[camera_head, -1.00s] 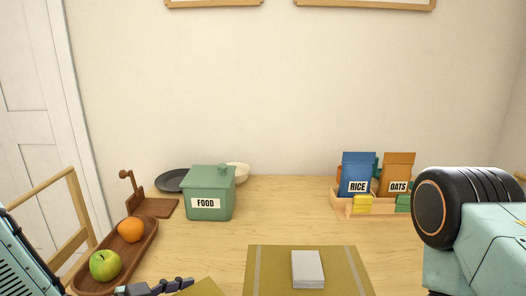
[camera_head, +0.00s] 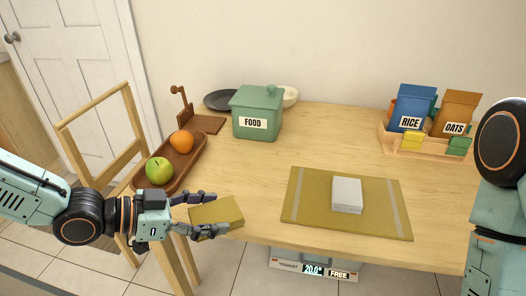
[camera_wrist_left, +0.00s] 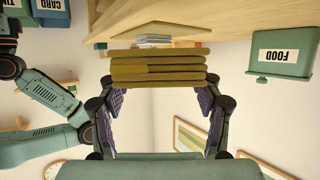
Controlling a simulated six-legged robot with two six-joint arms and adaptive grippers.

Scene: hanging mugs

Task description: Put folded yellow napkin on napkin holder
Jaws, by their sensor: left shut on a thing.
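In the left wrist view the napkin (camera_wrist_left: 158,68) shows as several flat layers between the two fingers (camera_wrist_left: 158,88). A wooden stand (camera_head: 205,124) with a flat base and an upright knobbed post, which looks like the napkin holder, stands at the back left of the table. The napkin is well apart from it. My right gripper is not in view; only part of its arm shows at the right.
A wooden tray (camera_head: 141,184) with a green apple (camera_head: 159,170) and an orange (camera_head: 181,141) lies between gripper and stand. A green FOOD canister (camera_head: 257,113) is right of the stand. A grey stack (camera_head: 347,194) sits on a yellow placemat (camera_head: 300,205). A chair (camera_head: 92,117) is left.

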